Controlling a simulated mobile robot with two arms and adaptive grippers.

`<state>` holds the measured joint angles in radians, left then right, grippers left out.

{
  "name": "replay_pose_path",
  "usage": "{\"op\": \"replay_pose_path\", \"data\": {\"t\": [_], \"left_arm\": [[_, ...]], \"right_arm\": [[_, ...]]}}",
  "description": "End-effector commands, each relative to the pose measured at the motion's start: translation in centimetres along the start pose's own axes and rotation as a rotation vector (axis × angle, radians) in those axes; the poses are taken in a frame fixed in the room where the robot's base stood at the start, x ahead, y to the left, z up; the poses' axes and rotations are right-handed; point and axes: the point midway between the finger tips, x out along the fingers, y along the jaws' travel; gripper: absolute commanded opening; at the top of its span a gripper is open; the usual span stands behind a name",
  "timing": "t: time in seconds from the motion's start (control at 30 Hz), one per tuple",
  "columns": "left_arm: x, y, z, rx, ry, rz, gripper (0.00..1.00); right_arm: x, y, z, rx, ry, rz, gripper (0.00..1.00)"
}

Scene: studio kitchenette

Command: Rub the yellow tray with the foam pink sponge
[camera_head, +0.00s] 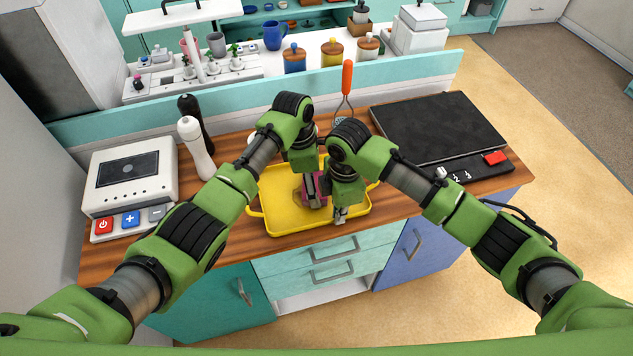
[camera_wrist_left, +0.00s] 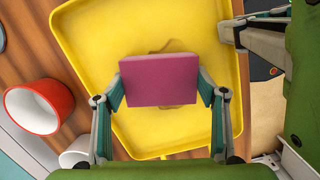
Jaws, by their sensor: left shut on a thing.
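The yellow tray (camera_head: 277,221) lies on the wooden counter and fills most of the left wrist view (camera_wrist_left: 80,35). My left gripper (camera_head: 314,190) is over the tray, shut on the pink sponge (camera_wrist_left: 158,80), with one finger at each side of it. A brown stain on the tray (camera_wrist_left: 180,46) shows around the far edge of the sponge. I cannot tell whether the sponge touches the tray. My right gripper (camera_head: 341,214) is at the tray's front right rim, close to the left one; whether its fingers hold the rim is unclear.
A dark cooktop (camera_head: 437,127) is at the right. A red and white cup (camera_wrist_left: 38,105) is beside the tray.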

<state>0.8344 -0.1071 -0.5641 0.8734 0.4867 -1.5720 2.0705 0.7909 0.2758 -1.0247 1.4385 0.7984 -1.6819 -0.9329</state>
Motion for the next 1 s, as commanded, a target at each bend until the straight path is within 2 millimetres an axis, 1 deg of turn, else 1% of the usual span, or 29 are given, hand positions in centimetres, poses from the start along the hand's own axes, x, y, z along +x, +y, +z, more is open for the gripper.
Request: {"op": "replay_pose_path", "data": {"t": [0.03,0.13,0.27,0.4,0.47,0.8,1.0], "left_arm": [[0.3,-0.4,-1.0,-0.005,0.010,-0.009,0.48],[0.1,-0.6,-1.9,-0.007,0.013,-0.010,0.48],[0.0,-0.7,-2.5,-0.008,0.016,-0.010,0.48],[-0.3,-0.7,-2.5,-0.008,0.016,-0.010,0.48],[-0.3,-0.6,-2.4,-0.007,0.017,-0.010,0.48],[-0.1,0.2,0.6,-0.005,0.012,-0.007,0.48],[0.0,0.4,1.2,-0.005,0.012,-0.006,0.48]], "right_arm": [[-0.2,0.2,0.1,0.004,-0.001,0.006,0.00],[-0.2,0.2,0.3,0.007,-0.003,0.006,0.00],[-0.1,0.2,0.5,0.010,-0.007,0.005,0.00],[-0.1,0.2,0.6,0.012,-0.010,0.004,0.00],[-0.1,0.2,0.7,0.013,-0.011,0.004,0.00],[-0.1,0.1,0.6,0.010,-0.010,0.002,0.00],[0.0,0.1,0.5,0.009,-0.009,0.002,0.00]]}}
